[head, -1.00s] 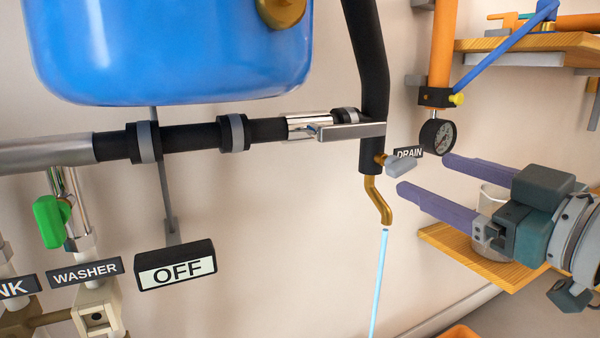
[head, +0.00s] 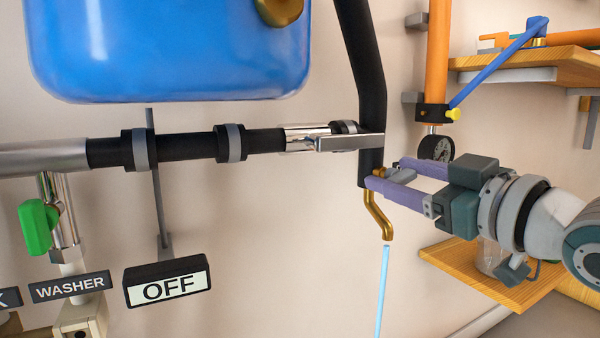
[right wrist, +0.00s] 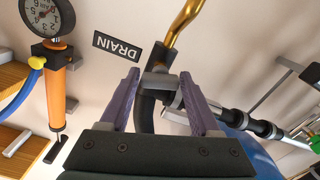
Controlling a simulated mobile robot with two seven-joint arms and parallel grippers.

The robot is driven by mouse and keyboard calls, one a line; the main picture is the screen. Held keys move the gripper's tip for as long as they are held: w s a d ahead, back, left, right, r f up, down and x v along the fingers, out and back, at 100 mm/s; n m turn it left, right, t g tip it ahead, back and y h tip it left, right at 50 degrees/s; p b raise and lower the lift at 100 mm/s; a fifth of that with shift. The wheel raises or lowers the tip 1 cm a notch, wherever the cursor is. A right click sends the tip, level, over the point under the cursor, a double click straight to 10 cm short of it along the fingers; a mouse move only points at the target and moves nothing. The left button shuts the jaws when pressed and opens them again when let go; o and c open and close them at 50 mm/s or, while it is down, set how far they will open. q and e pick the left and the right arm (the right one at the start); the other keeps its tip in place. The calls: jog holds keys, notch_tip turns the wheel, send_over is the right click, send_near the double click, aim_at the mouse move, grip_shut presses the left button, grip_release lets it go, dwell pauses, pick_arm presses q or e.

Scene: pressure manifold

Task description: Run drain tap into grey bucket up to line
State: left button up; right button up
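The drain tap's brass spout (head: 378,215) hangs below the black vertical pipe, and a pale blue stream of water (head: 383,290) runs down from it. The tap's grey handle (head: 401,175) sits between the fingers of my right gripper (head: 386,173). In the right wrist view, the handle (right wrist: 160,82) lies between the spread purple fingertips (right wrist: 159,75), with the DRAIN label (right wrist: 116,46) beside them. The right gripper is open; contact with the handle cannot be told. The grey bucket and its line are out of view. My left gripper is not in view.
A pressure gauge (head: 436,148) and orange pipe (head: 437,60) are behind the right gripper. A wooden shelf (head: 470,268) with a clear jar (head: 492,257) is below it. A chrome lever (head: 350,143) crosses the black pipe above. An OFF sign (head: 168,280) hangs left.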

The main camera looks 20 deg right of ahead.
grip_shut()
jog(key=m+p, duration=0.1)
jog(key=p, duration=0.1)
jog(key=m+p, duration=0.2)
jog(key=p, duration=0.1)
jog(key=shift+r, duration=0.25)
jog(key=shift+f+m+p, duration=0.2)
jog(key=shift+m+p, duration=0.15)
jog(key=shift+m, duration=0.15)
jog(key=shift+o, duration=1.8)
grip_release()
